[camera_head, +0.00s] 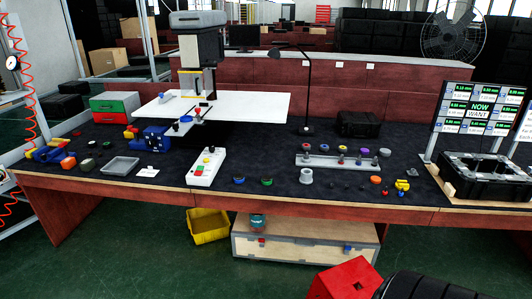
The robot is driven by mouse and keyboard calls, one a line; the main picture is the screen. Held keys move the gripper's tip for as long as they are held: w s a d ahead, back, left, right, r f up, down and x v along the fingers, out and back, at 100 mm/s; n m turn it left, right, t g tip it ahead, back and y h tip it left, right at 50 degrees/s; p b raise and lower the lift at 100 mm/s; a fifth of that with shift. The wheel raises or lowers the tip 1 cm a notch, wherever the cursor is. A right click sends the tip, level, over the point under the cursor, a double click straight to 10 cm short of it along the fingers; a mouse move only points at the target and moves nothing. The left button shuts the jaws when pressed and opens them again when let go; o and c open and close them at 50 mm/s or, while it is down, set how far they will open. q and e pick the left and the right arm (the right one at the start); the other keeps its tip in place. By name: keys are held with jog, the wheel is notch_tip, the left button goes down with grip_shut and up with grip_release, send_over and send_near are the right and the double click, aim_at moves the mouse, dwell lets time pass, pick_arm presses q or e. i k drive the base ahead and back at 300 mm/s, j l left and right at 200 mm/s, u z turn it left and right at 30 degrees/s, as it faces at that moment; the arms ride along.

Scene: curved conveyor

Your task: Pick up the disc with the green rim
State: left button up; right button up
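The disc with the green rim (267,181) is small and dark and lies near the front edge of the dark tabletop (215,210), right of the white control box (206,167). A similar disc with a blue rim (239,181) lies just to its left. Neither of my grippers is in the head view.
A grey cylinder (306,177) stands to the right of the green-rimmed disc. Behind it is a rack (335,163) with several coloured rings. Small parts lie further right, near a black crate (483,178). A yellow bin (208,229) sits on the floor.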

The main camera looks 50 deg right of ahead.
aim_at(267, 180)
jog(key=i+l+z, duration=0.1)
jog(key=i+z, duration=0.8)
jog(key=i+j+z, duration=0.2)
jog(key=z, duration=0.25)
jog(key=i+j+z, duration=0.45)
jog(key=k+l, duration=0.05)
jog(key=l, duration=0.05)
